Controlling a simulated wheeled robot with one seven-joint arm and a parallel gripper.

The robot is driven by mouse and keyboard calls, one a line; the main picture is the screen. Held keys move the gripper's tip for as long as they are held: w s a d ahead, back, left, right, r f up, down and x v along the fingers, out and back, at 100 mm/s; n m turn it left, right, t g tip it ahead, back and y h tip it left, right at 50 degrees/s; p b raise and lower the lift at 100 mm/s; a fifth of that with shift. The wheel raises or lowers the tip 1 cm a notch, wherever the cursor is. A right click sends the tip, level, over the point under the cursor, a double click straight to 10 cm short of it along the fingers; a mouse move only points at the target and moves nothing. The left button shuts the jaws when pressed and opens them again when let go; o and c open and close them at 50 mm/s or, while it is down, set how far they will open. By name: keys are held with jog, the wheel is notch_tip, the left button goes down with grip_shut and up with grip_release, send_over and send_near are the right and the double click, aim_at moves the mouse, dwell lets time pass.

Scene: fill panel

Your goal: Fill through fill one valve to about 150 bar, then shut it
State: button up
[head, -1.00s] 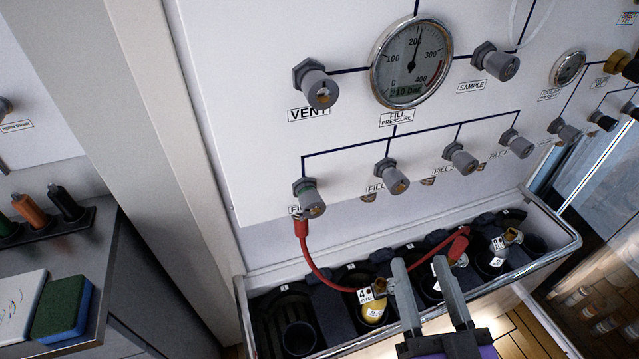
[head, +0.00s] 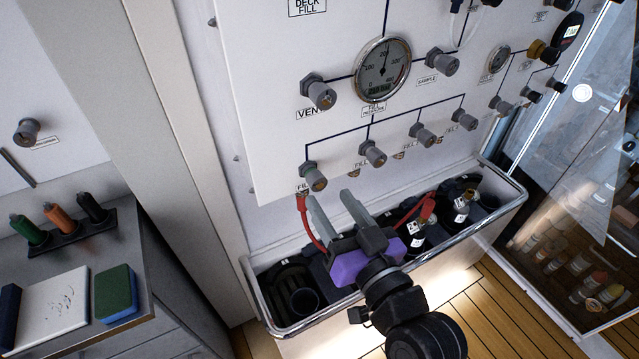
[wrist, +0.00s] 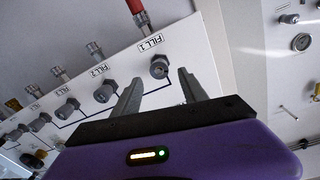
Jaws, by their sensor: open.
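The fill one valve (head: 314,176) is the leftmost grey knob in the lower row of the white panel, and a red hose (head: 305,222) hangs below it. In the wrist view the FILL 1 knob (wrist: 159,68) lies ahead of and between my open fingers, apart from them. My gripper (head: 333,203), purple-bodied, is open and empty, below and right of that knob in the head view. The fill pressure gauge (head: 383,70) has its needle pointing near 200; its small digital figure is too blurred to read. The hose's lower part is hidden behind my gripper.
The vent knob (head: 318,92) and sample knob (head: 441,62) flank the gauge. More fill knobs (head: 373,153) run to the right. A metal-rimmed trough (head: 262,312) with cylinders stands below.

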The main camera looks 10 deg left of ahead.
aim_at(320, 185)
jog(key=shift+p+x, duration=0.4)
jog(key=shift+x, duration=2.2)
jog(key=shift+d, duration=0.1)
